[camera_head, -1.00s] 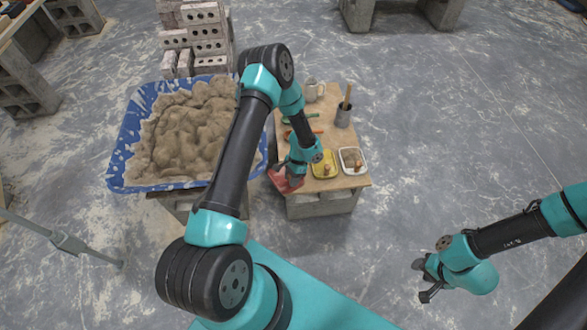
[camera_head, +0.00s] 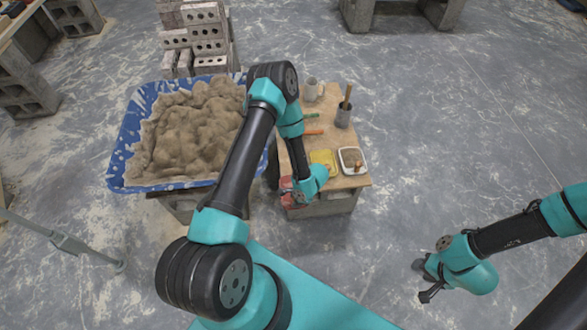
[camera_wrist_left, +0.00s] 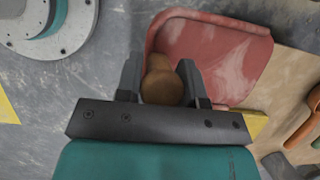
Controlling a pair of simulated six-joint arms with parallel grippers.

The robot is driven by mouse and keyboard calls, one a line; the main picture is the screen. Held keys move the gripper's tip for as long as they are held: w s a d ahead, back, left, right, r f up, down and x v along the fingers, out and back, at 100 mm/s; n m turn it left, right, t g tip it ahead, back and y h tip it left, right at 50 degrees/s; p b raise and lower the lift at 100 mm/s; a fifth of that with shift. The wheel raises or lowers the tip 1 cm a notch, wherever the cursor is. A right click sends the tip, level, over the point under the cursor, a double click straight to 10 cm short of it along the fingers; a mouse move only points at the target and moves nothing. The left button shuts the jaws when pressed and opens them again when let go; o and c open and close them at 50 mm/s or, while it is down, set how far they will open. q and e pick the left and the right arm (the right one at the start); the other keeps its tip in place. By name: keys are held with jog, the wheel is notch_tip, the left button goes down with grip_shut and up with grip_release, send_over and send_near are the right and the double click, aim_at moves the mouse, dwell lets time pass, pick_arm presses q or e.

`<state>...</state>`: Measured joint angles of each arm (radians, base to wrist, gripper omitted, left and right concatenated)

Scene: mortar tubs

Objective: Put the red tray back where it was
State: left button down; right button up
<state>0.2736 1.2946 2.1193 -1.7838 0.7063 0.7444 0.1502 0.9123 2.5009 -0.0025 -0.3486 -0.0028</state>
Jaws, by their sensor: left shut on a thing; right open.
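The red tray (camera_head: 287,187) is at the near left corner of the small work table, mostly hidden by my left gripper (camera_head: 294,194). In the left wrist view the red tray (camera_wrist_left: 215,50) shows pale smears. There my left gripper (camera_wrist_left: 161,76) is shut on a rounded brown wooden piece at the tray's edge, which looks like its grip. Whether the tray touches the table cannot be told. My right gripper (camera_head: 428,284) is open and empty over the floor at the right.
On the table (camera_head: 326,108) are a yellow tray (camera_head: 322,157), a white tray (camera_head: 352,156), a grey pot with a handle (camera_head: 344,116), a mug (camera_head: 312,90) and green and orange tools. A blue tub (camera_head: 128,160) of mortar stands close on the left.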

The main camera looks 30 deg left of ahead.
pick_arm(q)
jog(key=w+a, duration=0.2)
jog(key=w, duration=0.2)
jog(key=w+a+f, duration=0.1)
jog(key=w+a, duration=0.2)
jog(key=w, duration=0.1)
jog(key=w+a, duration=0.3)
jog(key=w, duration=0.2)
jog(key=shift+f, duration=0.2)
jog(key=shift+w, duration=0.1)
jog(key=shift+w+a+f, duration=0.1)
jog(key=shift+w+f, duration=0.05)
jog(key=shift+f, duration=0.75)
jog(key=shift+w+a+f, duration=0.1)
jog(key=shift+f, duration=0.8)
jog(key=c, duration=0.7)
grip_release()
jog(key=shift+c, duration=0.2)
